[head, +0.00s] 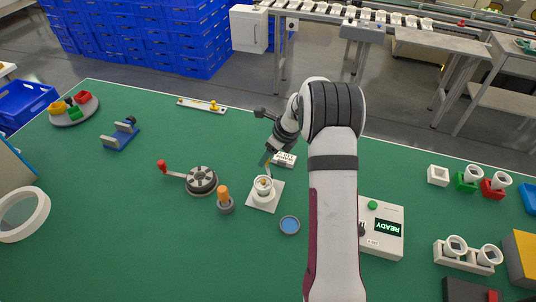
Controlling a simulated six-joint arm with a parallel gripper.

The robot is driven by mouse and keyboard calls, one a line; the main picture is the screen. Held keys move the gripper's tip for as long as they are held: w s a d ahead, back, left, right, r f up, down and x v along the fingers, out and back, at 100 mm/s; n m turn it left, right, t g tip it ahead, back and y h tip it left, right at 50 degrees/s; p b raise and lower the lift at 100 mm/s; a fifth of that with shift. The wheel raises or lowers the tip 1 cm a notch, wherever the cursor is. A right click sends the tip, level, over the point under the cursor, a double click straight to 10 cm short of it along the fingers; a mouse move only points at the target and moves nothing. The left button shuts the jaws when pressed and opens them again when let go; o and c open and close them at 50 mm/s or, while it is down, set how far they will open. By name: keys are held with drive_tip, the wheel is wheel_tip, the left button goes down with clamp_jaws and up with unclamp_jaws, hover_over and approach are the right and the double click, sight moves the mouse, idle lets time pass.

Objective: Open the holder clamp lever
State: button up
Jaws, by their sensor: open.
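A white round holder (264,187) stands on a white square plate (254,204) near the middle of the green table. My forearm covers part of the table to the right of the holder.
An orange-topped peg (223,196) and a red-knobbed crank wheel (201,180) stand left of the holder. A blue disc (290,225) lies in front. A control box showing READY (382,243) stands right.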

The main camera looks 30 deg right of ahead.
drive_tip(key=shift+f, duration=0.2)
clamp_jaws()
drive_tip(key=shift+w+a+n, duration=0.1)
drive_tip(key=shift+n, duration=0.2)
drive_tip(key=shift+w+a+n+g+y, duration=0.1)
drive_tip(key=shift+a+n+g+y, duration=0.25)
drive_tip(key=shift+n, duration=0.55)
drive_tip(key=n, duration=0.1)
drive_tip(key=a+n+g+y, duration=0.1)
drive_tip(key=n, duration=0.1)
drive_tip(key=shift+a+n, duration=0.1)
drive_tip(key=shift+n, duration=0.2)
drive_tip(key=n, duration=0.1)
drive_tip(key=a+n+g, duration=0.1)
drive_tip(key=n, duration=0.1)
drive_tip(key=shift+s+y, duration=0.2)
drive_tip(key=shift+y, duration=0.05)
drive_tip(key=shift+s+a+n+g, duration=0.2)
drive_tip(key=shift+n+g, duration=0.15)
drive_tip(key=shift+n, duration=0.4)
drive_tip(key=shift+s+a+n+g, duration=0.1)
drive_tip(key=shift+a+n+g, duration=0.15)
drive_tip(key=shift+n, duration=0.5)
